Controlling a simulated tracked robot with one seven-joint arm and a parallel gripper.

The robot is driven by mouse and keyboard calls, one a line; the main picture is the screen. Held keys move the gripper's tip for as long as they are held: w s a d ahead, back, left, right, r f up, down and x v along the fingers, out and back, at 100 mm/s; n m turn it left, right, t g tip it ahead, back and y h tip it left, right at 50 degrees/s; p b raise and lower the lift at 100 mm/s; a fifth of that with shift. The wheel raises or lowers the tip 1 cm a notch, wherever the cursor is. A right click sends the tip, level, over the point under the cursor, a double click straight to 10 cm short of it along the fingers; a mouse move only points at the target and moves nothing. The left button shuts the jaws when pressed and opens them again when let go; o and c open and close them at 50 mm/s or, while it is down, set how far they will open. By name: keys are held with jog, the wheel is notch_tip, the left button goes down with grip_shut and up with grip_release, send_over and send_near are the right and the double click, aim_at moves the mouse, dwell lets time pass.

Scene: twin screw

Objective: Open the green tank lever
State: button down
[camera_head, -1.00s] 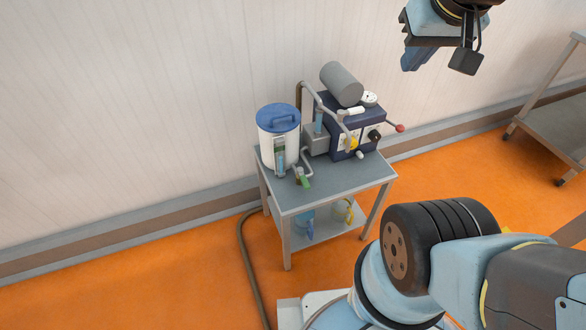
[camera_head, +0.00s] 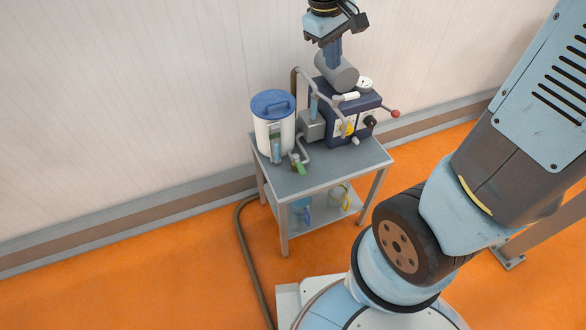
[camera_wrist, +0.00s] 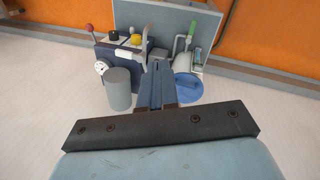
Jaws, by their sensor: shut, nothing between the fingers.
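The tank (camera_head: 270,138) is a white cylinder with a blue lid (camera_head: 272,101), standing at the left of a grey cart top. The small green lever (camera_head: 300,168) is low at the tank's front right, by the pipework. In the wrist view the green lever (camera_wrist: 192,29) shows at the far side, beyond the blue lid (camera_wrist: 188,88). My gripper (camera_head: 334,62) is above the machine's grey cylinder, up and to the right of the tank, apart from the lever. Its fingers (camera_wrist: 158,68) are together, pointing down, with nothing between them.
Right of the tank stands a dark blue machine (camera_head: 350,118) with a grey cylinder (camera_head: 336,72), a red-knobbed handle (camera_head: 395,113) and a yellow knob. The cart (camera_head: 325,175) has a lower shelf with containers. A hose lies on the orange floor. The wall is behind.

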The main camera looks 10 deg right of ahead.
jog(key=w+a+f+n+h, duration=0.25)
jog(key=a+f+n, duration=0.4)
jog(key=f, duration=0.65)
jog(key=w+a+f+n+h, duration=0.2)
jog(key=a+f+n+h, duration=0.15)
jog(key=a+f, duration=0.85)
jog(key=n+h, duration=0.1)
jog(key=n, duration=0.3)
send_near(299, 166)
jog(key=shift+t, duration=0.3)
jog(key=f, duration=0.1)
jog(key=s+f, duration=0.1)
jog(key=f, duration=0.3)
jog(key=shift+s+f, duration=0.25)
jog(key=shift+s, duration=0.1)
jog(key=shift+w+d, duration=0.25)
jog(key=shift+d, duration=0.85)
jog(key=shift+w+d, duration=0.2)
jog(key=shift+d, duration=0.7)
